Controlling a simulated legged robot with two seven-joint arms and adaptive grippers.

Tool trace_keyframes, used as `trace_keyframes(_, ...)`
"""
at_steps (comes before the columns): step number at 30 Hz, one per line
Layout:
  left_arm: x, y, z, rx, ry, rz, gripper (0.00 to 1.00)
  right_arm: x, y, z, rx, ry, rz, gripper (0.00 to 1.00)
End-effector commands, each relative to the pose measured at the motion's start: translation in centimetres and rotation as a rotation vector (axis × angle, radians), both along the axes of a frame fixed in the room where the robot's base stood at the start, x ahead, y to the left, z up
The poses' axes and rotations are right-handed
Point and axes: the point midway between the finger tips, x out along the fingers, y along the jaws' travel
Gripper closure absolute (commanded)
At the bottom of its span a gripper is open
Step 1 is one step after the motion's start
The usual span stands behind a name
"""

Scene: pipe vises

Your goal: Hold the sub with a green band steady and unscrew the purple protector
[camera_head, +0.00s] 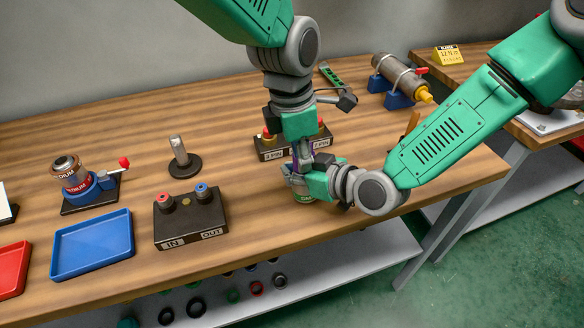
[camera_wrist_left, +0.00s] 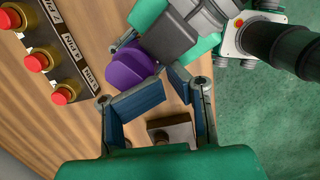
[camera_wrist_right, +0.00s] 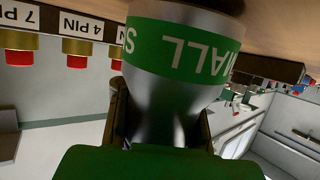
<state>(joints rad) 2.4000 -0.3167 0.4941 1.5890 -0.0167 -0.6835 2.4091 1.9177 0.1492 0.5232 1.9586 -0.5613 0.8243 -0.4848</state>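The sub with a green band (camera_wrist_right: 180,50) fills the top of the right wrist view. The band carries white lettering, and the grey neck narrows below it in that picture. My right gripper (camera_wrist_right: 160,115) has its fingers against both sides of that neck. In the head view, part of the green band (camera_head: 305,198) shows under my right gripper (camera_head: 312,182). The purple protector (camera_wrist_left: 130,68) is just beyond the fingertips of my left gripper (camera_wrist_left: 168,82), whose pads are apart with a gap between them. In the head view my left gripper (camera_head: 303,148) points down above the right one and mostly hides the protector.
A pin-labelled button box (camera_head: 270,148) stands close behind the grippers. An IN/OUT box (camera_head: 190,217), blue tray (camera_head: 92,248), red tray (camera_head: 12,270), small vise (camera_head: 92,190) and peg stand (camera_head: 181,160) lie to the left. A clamped grey cylinder (camera_head: 398,75) is at the back right.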

Motion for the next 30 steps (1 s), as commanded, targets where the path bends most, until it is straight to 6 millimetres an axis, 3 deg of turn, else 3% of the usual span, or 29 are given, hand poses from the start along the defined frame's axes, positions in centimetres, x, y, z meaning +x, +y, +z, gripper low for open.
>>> trace_keyframes(1,-0.1,-2.9,1.7,-0.037,-0.044,-0.04,0.75,-1.3,1.2,-0.5,-0.009,0.011,0.038,1.0)
trace_keyframes(12,0.5,-1.7,1.6,-0.045,-0.038,-0.42,0.75,-1.3,1.1,-0.5,-0.007,0.013,0.037,1.0)
trace_keyframes(17,0.6,-1.2,1.7,-0.045,-0.038,-0.5,0.75,-1.2,1.0,-0.5,-0.008,0.013,0.034,1.0)
trace_keyframes(24,0.6,0.1,1.5,-0.046,-0.027,-0.801,0.75,-1.0,0.9,-0.5,-0.008,0.012,0.027,1.0)
trace_keyframes(30,0.5,0.5,1.3,-0.044,-0.019,-0.925,0.75,-0.8,0.7,-0.5,-0.007,0.01,0.022,1.0)
